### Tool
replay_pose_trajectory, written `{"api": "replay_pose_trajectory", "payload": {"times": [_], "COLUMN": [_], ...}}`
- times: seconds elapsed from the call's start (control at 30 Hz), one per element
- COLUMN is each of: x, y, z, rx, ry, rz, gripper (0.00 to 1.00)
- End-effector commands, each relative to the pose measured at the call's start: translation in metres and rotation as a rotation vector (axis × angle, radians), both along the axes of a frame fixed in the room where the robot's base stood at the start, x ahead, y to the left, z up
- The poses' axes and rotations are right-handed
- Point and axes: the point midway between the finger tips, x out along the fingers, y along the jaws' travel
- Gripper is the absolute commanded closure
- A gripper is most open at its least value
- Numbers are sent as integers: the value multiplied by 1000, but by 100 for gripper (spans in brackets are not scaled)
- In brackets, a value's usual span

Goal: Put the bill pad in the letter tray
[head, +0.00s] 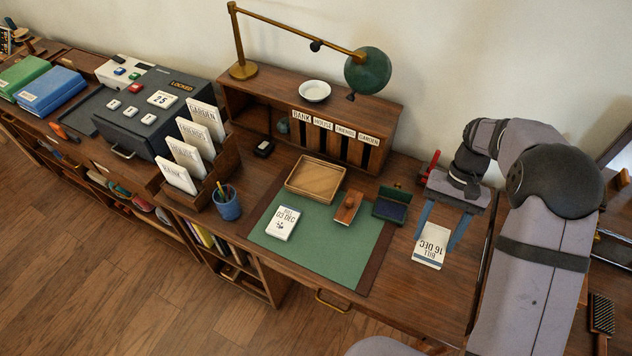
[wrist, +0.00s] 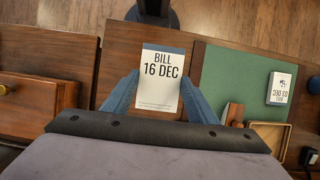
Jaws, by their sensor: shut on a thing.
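A white bill pad (head: 431,247) printed "BILL 16 DEC" is between the blue fingers of my gripper (head: 436,234), which is shut on it, right of the green mat. In the wrist view the same pad (wrist: 160,88) shows face up between the fingers of my gripper (wrist: 160,95). I cannot tell whether it touches the desk. A second pad (head: 283,223), printed "03 DEC", lies on the mat. The shallow wooden letter tray (head: 297,188) sits at the mat's back edge and looks empty; a part of it shows in the wrist view (wrist: 287,140).
A wooden stamp (head: 348,207) and a dark green open box (head: 390,206) stand between the tray and my gripper. A pigeonhole shelf (head: 268,93) and lamp (head: 369,70) stand behind. A pen cup (head: 227,205) is left of the mat (head: 325,245), whose front is clear.

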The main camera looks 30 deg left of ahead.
Motion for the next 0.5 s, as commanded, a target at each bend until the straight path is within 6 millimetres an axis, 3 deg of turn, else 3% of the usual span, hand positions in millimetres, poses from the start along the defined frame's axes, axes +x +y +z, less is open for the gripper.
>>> {"api": "replay_pose_trajectory", "payload": {"times": [0.07,0.17,0.37,0.5], "x": [22,46,87,110], "y": [-8,-1,38,77], "z": [-10,-18,-32,-39], "rx": [2,2,3,4], "ry": [-1,0,1,0], "rz": [-181,-379,-740,-972], "gripper": [74,74,74,74]}}
